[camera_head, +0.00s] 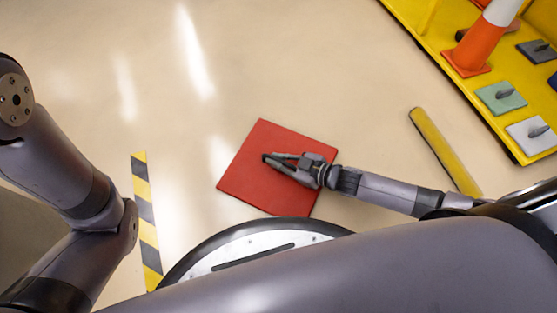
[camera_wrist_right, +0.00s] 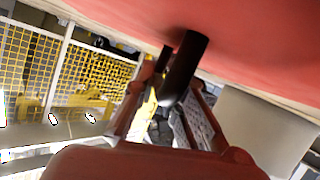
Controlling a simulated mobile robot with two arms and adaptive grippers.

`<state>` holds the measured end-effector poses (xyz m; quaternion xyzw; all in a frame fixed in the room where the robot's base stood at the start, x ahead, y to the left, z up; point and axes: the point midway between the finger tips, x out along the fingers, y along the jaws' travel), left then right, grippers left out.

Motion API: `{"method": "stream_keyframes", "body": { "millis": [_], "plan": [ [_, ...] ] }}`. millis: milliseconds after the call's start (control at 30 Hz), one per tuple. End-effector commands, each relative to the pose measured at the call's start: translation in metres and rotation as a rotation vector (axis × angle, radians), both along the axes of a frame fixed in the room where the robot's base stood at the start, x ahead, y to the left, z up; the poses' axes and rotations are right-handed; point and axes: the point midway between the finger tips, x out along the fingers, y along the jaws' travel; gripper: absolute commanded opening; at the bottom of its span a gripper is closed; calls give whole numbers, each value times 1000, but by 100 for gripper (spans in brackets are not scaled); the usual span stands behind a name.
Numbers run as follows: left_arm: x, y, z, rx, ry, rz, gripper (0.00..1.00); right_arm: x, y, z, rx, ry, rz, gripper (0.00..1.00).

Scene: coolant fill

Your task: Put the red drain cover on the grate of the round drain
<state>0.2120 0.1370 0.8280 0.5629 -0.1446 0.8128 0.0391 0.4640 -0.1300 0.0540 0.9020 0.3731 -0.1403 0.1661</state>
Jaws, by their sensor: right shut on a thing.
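The red drain cover (camera_head: 258,140) is a flat square plate low in the middle of the head view. My right gripper (camera_head: 272,161) is over its centre, shut on its handle. In the right wrist view, the cover (camera_wrist_right: 255,40) fills the top as a red surface, and its dark handle (camera_wrist_right: 187,66) sits between the fingers of my right gripper (camera_wrist_right: 176,84). I cannot tell whether the cover touches the floor. The round drain and its grate are not visible. My left arm shows at the left of the head view, but its gripper does not.
A yellow-and-black floor strip (camera_head: 147,215) lies to the left. A yellow bar (camera_head: 445,150) is to the right. A yellow platform (camera_head: 425,30) at upper right bears an orange-and-white cone (camera_head: 478,45), a green plate (camera_head: 501,97) and grey plates. The floor beyond the cover is clear.

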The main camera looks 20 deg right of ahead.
Motion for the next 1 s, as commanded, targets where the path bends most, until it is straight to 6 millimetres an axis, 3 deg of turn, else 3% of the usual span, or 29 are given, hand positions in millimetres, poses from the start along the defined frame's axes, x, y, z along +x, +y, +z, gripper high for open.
{"method": "stream_keyframes", "body": {
  "millis": [67,100,400,767,1000],
  "plan": [
    [0,0,-1,0,0,0,40,1,1,0,3,-3,1,0],
    [0,0,-1,0,0,0,40,0,0,-3,0,0,0,12],
    [0,0,-1,0,0,0,40,0,0,-2,0,0,0,31],
    [0,0,3,0,1,1,40,-1,-1,2,-1,1,0,31],
    [1,0,33,0,2,1,40,-30,-27,21,-3,5,-2,31]
  ]
}}
